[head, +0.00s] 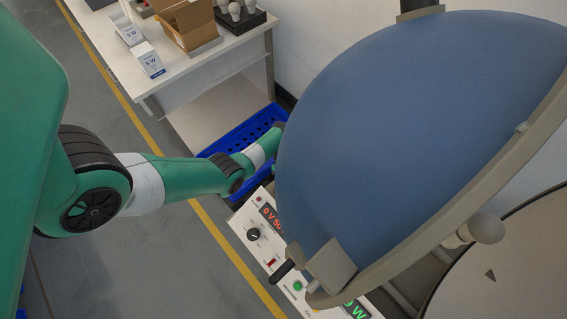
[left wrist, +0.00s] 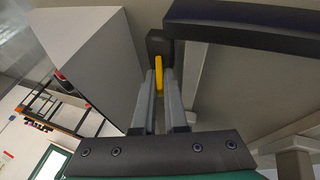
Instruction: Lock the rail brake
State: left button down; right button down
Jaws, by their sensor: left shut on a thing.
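In the left wrist view, my left gripper (left wrist: 160,78) is shut on a narrow yellow lever (left wrist: 159,68). The lever stands in front of a small black block (left wrist: 155,42), and I take it for the rail brake's lever. Its far end lies against the block, and I cannot tell how far it is turned. In the head view my left arm reaches in from the left, and its gripper is hidden behind the large blue dome. My right gripper is in neither view.
The blue dome (head: 400,120) with its grey rim fills the right of the head view. A control panel (head: 262,240) with lit displays lies below it. A blue crate (head: 243,138) is beside my arm. A white bench (head: 215,55) carries a cardboard box (head: 187,22) and bulbs.

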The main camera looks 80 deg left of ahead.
pick_arm(q)
jog(key=b, duration=0.1)
jog(key=g+b, duration=0.1)
jog(key=shift+w+a+f+h+b, duration=0.15)
jog(key=shift+w+f+h+b, duration=0.15)
jog(key=shift+f+h+b, duration=0.1)
jog(key=shift+r+g+b, duration=0.2)
jog(key=shift+g+b, duration=0.2)
jog(key=shift+b, duration=0.05)
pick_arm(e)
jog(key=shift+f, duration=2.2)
pick_arm(q)
jog(key=c, duration=1)
grip_release()
jog(key=shift+o, duration=0.2)
